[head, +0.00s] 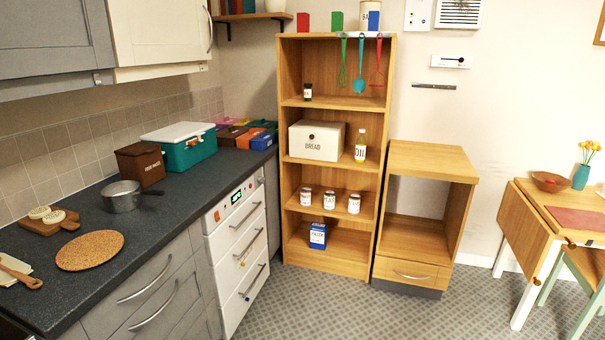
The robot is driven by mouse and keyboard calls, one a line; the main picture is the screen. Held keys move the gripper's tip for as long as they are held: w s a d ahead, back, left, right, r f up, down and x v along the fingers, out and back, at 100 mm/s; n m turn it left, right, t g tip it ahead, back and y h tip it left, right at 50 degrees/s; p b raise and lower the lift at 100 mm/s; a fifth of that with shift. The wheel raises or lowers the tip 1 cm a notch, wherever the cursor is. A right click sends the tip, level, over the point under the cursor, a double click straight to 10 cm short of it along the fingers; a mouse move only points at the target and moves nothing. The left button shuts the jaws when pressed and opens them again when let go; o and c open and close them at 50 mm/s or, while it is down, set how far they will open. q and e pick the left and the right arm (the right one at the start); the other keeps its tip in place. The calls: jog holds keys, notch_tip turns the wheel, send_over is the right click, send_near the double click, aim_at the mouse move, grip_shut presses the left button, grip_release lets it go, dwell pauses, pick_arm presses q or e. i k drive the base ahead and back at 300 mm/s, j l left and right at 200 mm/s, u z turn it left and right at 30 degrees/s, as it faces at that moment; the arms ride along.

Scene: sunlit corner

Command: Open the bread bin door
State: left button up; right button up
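The bread bin (316,141) is a cream box with BREAD lettered on its front and a small dark knob above the lettering. It sits on a middle shelf of the open wooden shelf unit (384,140). Its front faces me and its door looks shut. Neither of my grippers is in the head view, so their state does not show.
An oil bottle (360,145) stands just right of the bin on the same shelf. Utensils (359,75) hang from the unit's top. The dark counter (185,203) runs along the left. The patterned floor (350,310) in front is clear.

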aim_at(320, 145)
jog(key=i, duration=1.4)
jog(key=i+l+u, duration=0.1)
jog(key=i+u, duration=0.25)
jog(key=i, duration=0.25)
jog(key=i+l+u, duration=0.3)
jog(key=i, duration=0.25)
jog(key=i+l+u, duration=0.35)
jog(key=i, duration=0.2)
